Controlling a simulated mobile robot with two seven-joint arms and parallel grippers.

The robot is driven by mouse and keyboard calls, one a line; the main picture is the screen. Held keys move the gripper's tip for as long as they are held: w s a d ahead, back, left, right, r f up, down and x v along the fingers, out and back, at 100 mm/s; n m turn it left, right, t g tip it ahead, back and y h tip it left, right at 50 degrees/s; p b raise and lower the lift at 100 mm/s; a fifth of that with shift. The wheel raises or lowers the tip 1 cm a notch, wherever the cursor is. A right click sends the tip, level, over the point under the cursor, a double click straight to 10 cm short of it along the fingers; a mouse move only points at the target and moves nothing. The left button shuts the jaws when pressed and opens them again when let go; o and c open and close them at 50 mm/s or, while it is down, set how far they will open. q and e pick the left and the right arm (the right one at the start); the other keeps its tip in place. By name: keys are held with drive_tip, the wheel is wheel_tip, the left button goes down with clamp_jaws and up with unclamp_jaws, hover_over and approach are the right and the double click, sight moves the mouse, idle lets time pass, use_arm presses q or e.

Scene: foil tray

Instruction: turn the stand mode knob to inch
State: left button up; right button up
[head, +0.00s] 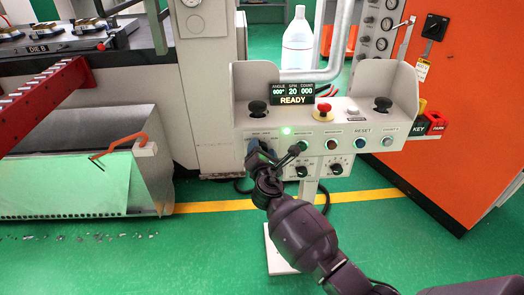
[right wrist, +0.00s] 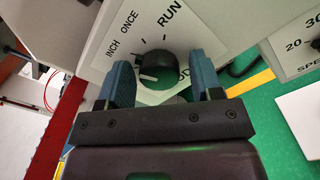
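The stand mode knob (right wrist: 160,70) is a black round knob on a white plate (right wrist: 207,22) marked INCH, ONCE and RUN, in the right wrist view. A white mark on it points left, on the INCH side and slightly below that word. My right gripper (right wrist: 160,72) has its blue fingers apart, one on each side of the knob, with gaps showing. In the head view my right gripper (head: 274,155) is at the lower left of the grey control stand (head: 240,113) and hides most of the knob. My left gripper is not in view.
A speed knob (head: 301,171) and another dial (head: 335,169) sit just right of my gripper. Above are a row of buttons, a red stop button (head: 323,112) and a black palm button (head: 257,108). An orange cabinet (head: 470,120) stands to the right.

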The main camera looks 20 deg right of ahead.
drive_tip(key=shift+o, duration=0.2)
drive_tip(key=shift+s, duration=0.1)
drive_tip(key=p+v, duration=0.2)
drive_tip(key=v, duration=0.8)
drive_tip(key=shift+s, duration=0.35)
drive_tip(key=shift+a, duration=0.1)
